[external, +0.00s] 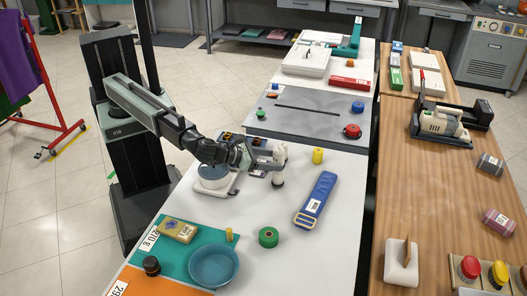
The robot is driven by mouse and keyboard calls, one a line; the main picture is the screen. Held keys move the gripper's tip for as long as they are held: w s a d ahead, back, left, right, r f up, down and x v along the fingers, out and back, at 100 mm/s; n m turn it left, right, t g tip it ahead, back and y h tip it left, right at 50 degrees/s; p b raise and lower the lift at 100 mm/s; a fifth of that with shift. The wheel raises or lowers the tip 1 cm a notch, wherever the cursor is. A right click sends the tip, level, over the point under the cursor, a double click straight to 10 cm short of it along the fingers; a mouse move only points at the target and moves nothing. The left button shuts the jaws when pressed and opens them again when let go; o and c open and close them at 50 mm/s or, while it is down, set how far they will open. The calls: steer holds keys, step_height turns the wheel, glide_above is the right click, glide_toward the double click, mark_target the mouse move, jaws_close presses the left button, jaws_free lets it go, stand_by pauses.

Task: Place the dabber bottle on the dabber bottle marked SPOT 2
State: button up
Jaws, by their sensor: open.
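My gripper (267,163) is open above the white table, reaching right from my arm. A pale, upright, bottle-like shape (280,158) with a darker lower end stands at its fingertips. I cannot tell whether the jaws surround it or only sit beside it, or whether it is one bottle or two stacked. No SPOT 2 marking can be read in this view, so I cannot tell which bottle bears it. A short yellow cylinder (318,155) stands apart to the right of the gripper.
A teal bowl (214,265) is nearer. Several colour-topped bottles (469,267) stand on the wooden counter.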

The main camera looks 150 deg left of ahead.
steer(key=p+v, duration=0.2)
steer(key=v, duration=0.6)
steer(key=shift+d+r, duration=0.15)
steer(key=shift+d, duration=0.15)
